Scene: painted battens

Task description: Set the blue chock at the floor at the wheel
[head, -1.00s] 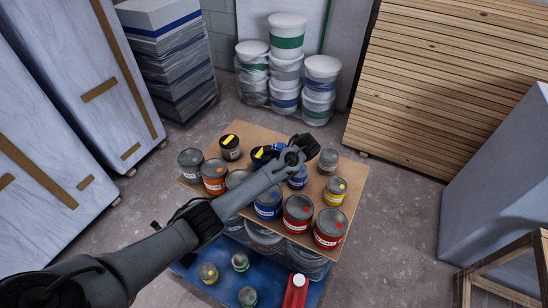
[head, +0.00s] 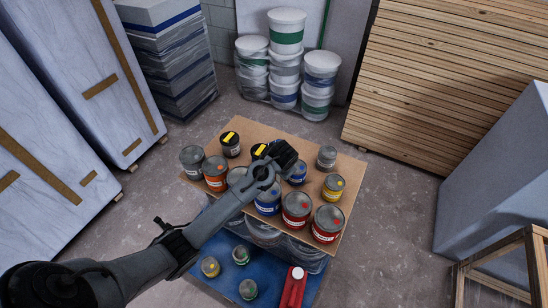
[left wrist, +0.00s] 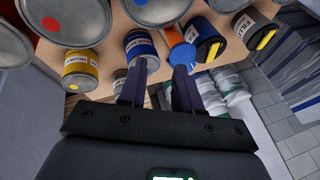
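My left gripper (head: 286,153) is over the far middle of the board of paint cans. In the left wrist view its two fingers (left wrist: 158,82) are apart, with nothing clearly held between them. A small blue piece (left wrist: 184,55) with an orange part (left wrist: 173,35) shows just beyond the right-hand fingertip; I cannot tell whether it is the chock or whether it touches the finger. A blue-labelled can (left wrist: 140,47) stands beyond the other fingertip. I can make out no wheel, and no chock on the floor. My right gripper is not in view.
A cardboard-brown board (head: 338,238) carries several cans close around my gripper. Below it are a blue surface (head: 227,277) with small cans and a red object (head: 292,287). White buckets (head: 286,60), stacked planks (head: 460,80) and a wooden frame (head: 500,255) surround it. Bare floor (head: 385,215) lies right.

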